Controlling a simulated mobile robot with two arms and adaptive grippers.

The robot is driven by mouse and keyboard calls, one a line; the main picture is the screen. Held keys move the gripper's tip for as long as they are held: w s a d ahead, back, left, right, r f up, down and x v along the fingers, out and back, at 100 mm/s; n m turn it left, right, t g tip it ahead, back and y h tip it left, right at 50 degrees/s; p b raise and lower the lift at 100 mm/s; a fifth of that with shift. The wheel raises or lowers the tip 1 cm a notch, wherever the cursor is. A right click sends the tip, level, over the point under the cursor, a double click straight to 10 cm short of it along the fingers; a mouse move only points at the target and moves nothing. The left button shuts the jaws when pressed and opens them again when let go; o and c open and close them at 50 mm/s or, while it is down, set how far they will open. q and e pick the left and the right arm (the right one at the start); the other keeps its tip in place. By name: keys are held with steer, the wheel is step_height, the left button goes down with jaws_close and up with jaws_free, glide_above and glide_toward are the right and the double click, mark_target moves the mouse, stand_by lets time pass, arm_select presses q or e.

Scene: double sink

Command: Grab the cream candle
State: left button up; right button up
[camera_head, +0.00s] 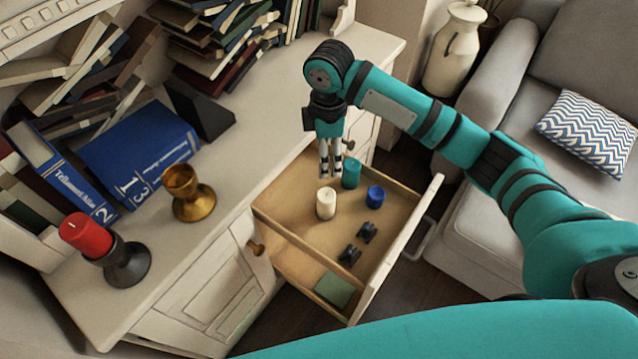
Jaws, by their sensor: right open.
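The cream candle (326,204) is a short cylinder standing upright in the open wooden drawer (290,229). My right gripper (330,174) points down above the drawer, with its fingertips a little above and behind the candle in the picture. It is open with nothing between its fingers, and it appears apart from the candle. A teal candle (351,172) stands close to the right of the fingers. A blue candle (375,196) stands further right in the drawer. My left gripper is not in view.
Two small dark objects (358,243) and a green flat item (334,289) lie in the drawer's front part. The cabinet top holds a red candle (86,236) in a dark holder, a brass goblet (188,193) and books (139,152). A grey sofa (500,222) stands at right.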

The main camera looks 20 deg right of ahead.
mark_target(326, 195)
steer(key=f, duration=0.1)
steer(key=s+f, duration=0.1)
steer(key=f, duration=0.2)
steer(key=shift+s, duration=0.35)
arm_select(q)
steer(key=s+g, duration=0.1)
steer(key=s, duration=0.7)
arm_select(e)
step_height(326, 195, down, 4)
steer(key=shift+w+r, duration=0.1)
steer(key=shift+r, duration=0.05)
steer(key=shift+f, duration=0.85)
step_height(326, 195, down, 2)
steer(key=shift+a+f, duration=0.1)
steer(key=shift+f, duration=0.25)
steer(key=f, duration=0.3)
steer(key=shift+s+a+f, duration=0.15)
steer(key=shift+s+f, duration=0.05)
steer(key=shift+f, duration=0.5)
steer(key=c, duration=0.9)
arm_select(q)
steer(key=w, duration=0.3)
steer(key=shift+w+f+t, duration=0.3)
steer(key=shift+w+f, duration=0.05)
arm_select(e)
steer(key=c, duration=0.4)
